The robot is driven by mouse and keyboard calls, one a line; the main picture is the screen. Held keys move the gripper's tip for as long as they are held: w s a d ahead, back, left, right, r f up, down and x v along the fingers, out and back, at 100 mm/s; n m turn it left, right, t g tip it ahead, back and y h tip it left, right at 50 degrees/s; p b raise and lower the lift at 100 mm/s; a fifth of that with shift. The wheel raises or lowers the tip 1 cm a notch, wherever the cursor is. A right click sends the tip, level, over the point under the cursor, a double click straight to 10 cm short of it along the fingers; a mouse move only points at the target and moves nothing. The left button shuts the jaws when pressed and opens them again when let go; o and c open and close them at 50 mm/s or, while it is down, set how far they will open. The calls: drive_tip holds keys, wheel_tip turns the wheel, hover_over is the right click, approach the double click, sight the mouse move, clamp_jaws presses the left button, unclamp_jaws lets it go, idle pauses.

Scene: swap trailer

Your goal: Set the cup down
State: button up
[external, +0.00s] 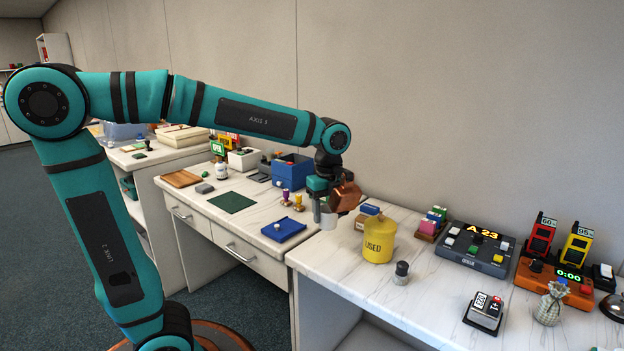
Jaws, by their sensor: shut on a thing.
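My gripper (319,211) is at the end of the teal arm, low over the left end of the right-hand white counter.
A yellow canister (379,243) marked USED stands right of the cup, with a small dark-topped stamp (401,273) near it. The counter's front left is clear.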

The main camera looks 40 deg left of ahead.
drive_tip(key=shift+f, duration=4.15)
drive_tip(key=shift+f, duration=0.15)
drive_tip(key=o, duration=1)
wheel_tip(320, 180, up, 12)
drive_tip(key=shift+r, duration=0.15)
